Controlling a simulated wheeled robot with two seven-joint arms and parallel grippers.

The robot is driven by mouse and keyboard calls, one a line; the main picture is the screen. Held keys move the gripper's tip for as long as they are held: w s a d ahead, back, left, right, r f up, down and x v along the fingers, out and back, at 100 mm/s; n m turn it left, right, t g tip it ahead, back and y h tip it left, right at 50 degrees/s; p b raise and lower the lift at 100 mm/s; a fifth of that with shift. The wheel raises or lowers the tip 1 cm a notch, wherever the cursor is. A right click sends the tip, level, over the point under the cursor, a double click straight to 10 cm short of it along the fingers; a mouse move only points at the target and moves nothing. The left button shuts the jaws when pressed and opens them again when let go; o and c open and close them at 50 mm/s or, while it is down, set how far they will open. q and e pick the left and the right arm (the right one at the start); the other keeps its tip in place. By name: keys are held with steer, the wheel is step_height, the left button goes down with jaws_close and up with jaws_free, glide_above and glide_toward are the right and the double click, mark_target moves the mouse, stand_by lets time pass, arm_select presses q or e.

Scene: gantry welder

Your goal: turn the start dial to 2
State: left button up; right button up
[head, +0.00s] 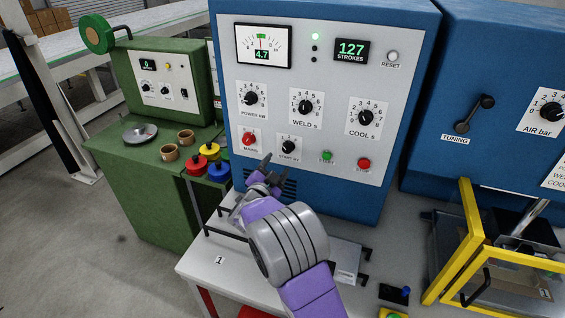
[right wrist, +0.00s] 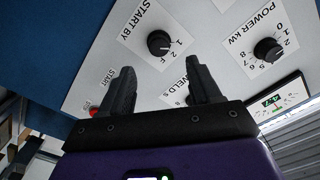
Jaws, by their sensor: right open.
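The start dial (head: 289,147) is a small black knob on a white plate marked START BY. It sits low on the grey panel of the blue cabinet, between the red mains knob and the green start button. In the right wrist view the start dial (right wrist: 158,43) shows large, with 1, 2 and F beside it; its exact setting is too small to tell. My right gripper (head: 268,173) is open and empty, below and left of the dial. In the right wrist view its two black fingers (right wrist: 158,78) point toward the panel, apart from the knob. My left gripper is out of view.
The red mains knob (head: 249,138), green start button (head: 327,156) and red stop button (head: 364,163) are close by. The weld dial (head: 305,107) is above. A green bench (head: 130,185) with coloured pots stands left; a yellow guard frame (head: 467,220) stands right.

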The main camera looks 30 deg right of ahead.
mark_target(286, 150)
steer(key=x, duration=0.7)
steer(key=shift+w+d+f+p, duration=0.1)
steer(key=shift+w+d+p, duration=0.1)
steer(key=shift+p, duration=0.2)
steer(key=shift+s, duration=0.1)
steer(key=c, duration=1)
steer(key=shift+f+m+b, duration=0.1)
steer(key=shift+m+b, duration=0.3)
steer(key=shift+b, duration=0.3)
steer(key=shift+c, duration=0.2)
steer(key=m+b, duration=0.6)
steer(key=b, duration=0.1)
steer(key=shift+b, duration=0.4)
steer(key=shift+m+b, duration=0.5)
steer(key=shift+m, duration=0.1)
